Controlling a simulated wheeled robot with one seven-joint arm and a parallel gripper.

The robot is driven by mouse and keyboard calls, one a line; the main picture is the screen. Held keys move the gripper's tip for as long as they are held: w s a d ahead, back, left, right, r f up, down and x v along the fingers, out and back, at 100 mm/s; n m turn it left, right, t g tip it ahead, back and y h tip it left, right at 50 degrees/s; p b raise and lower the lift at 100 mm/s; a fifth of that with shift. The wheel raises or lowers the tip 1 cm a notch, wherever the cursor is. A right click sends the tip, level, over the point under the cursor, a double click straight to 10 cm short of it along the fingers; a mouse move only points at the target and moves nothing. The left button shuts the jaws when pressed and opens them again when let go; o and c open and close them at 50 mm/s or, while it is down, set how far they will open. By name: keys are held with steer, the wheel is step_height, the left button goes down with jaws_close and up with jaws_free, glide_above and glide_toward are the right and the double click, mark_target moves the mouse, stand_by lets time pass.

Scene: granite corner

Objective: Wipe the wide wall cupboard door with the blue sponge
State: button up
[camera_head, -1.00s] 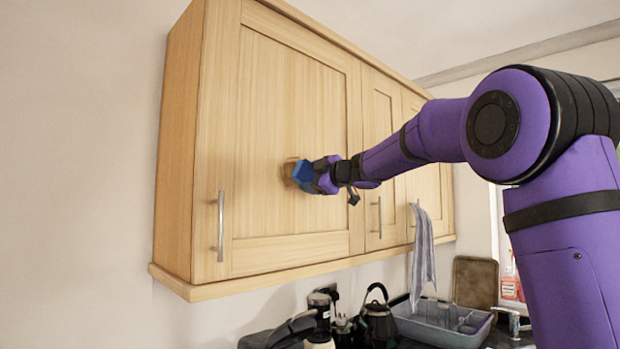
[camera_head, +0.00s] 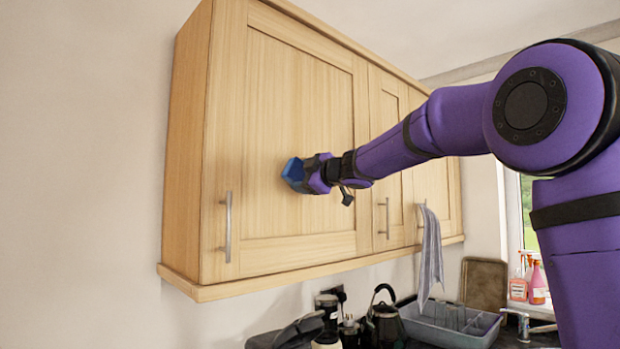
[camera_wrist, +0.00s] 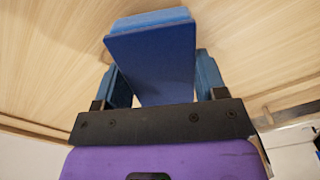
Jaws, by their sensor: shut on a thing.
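The wide wall cupboard door (camera_head: 300,110) is pale wood with a recessed panel and a metal bar handle (camera_head: 228,227) at its lower left. My gripper (camera_head: 308,174) is shut on the blue sponge (camera_head: 293,172) and holds it at the middle of the panel. In the wrist view the sponge (camera_wrist: 152,62) sits between the two fingers of my gripper (camera_wrist: 160,82), with the pale wood behind it. The sponge looks against or very close to the door; I cannot tell if it touches. The door surface behind the sponge is hidden. No mark shows on the visible panel.
Narrower doors (camera_head: 388,110) stand to the right, with a grey cloth (camera_head: 431,250) hanging from a handle. Below are a black kettle (camera_head: 382,318), a grey dish rack (camera_head: 450,325) and spray bottles (camera_head: 537,284). The wall left of the cupboard is clear.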

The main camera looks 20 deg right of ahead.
mark_target(291, 174)
steer(key=shift+s+a, duration=0.25)
steer(key=shift+a, duration=0.45)
steer(key=shift+s+a, duration=0.3)
steer(key=shift+a, duration=0.4)
steer(key=shift+s+a, duration=0.25)
steer(key=shift+a, duration=0.45)
steer(key=shift+r, duration=1.5)
steer(key=shift+d, duration=0.15)
steer(key=w+d, duration=0.4)
steer(key=d, duration=0.5)
steer(key=shift+s, duration=0.1)
steer(key=shift+s+a, duration=0.6)
steer(key=shift+a, duration=0.95)
steer(key=shift+s+a, duration=0.65)
steer(key=shift+a, duration=0.9)
steer(key=shift+s+a, duration=0.6)
steer(key=shift+a, duration=0.95)
